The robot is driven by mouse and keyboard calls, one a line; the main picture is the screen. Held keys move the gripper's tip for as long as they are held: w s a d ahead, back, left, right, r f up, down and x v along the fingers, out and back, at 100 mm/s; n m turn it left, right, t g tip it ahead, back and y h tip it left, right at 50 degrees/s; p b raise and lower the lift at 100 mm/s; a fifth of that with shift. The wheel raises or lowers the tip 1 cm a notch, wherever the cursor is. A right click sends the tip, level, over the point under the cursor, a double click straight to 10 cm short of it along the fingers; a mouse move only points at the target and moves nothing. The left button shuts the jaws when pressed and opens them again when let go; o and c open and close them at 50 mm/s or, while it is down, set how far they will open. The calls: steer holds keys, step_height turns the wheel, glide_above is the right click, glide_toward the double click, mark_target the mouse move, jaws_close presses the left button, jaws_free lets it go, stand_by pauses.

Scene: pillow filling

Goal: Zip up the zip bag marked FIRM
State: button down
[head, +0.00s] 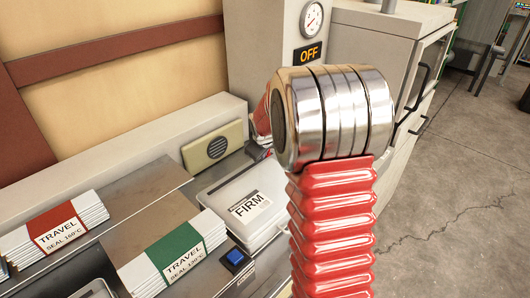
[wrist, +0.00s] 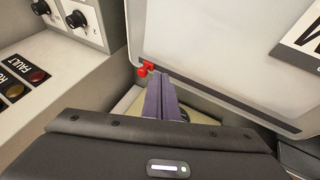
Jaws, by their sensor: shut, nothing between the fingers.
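The zip bag marked FIRM (head: 229,191) is a pale, flat bag with a white label, lying on the bench left of my arm. In the wrist view its pale face (wrist: 215,50) fills the upper right, with part of the label at the edge. A small red zip pull (wrist: 146,69) sits at the bag's near left corner. My gripper (wrist: 157,80) is shut and empty, its purple-grey fingertips just beside the red pull. I cannot tell whether they touch it. In the head view my arm hides most of the gripper.
Travel packet stacks, one with a red band (head: 55,228) and one with green (head: 178,258), lie left of the bag. A blue button (head: 235,260) is in front. A gauge column marked OFF (head: 311,53) stands behind. A control panel (wrist: 28,85) lies left in the wrist view.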

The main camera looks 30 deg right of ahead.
steer(key=shift+s+a+r, duration=0.2)
steer(key=shift+s+a, duration=0.1)
steer(key=shift+a, duration=0.25)
steer(key=shift+s+a+r, duration=0.15)
steer(key=shift+s+a, duration=0.15)
steer(key=shift+a, duration=0.25)
steer(key=v, duration=0.9)
steer(key=shift+s+a, duration=0.1)
steer(key=shift+s, duration=0.1)
steer(key=s+a+r+m+y, duration=0.1)
steer(key=s+a+r, duration=0.1)
steer(key=s+a, duration=0.8)
steer(key=s+a+r+m+y, duration=0.2)
steer(key=s+a, duration=0.9)
steer(key=s, duration=0.5)
steer(key=shift+s+r+m, duration=0.3)
steer(key=shift+s, duration=0.05)
steer(key=shift+a, duration=0.1)
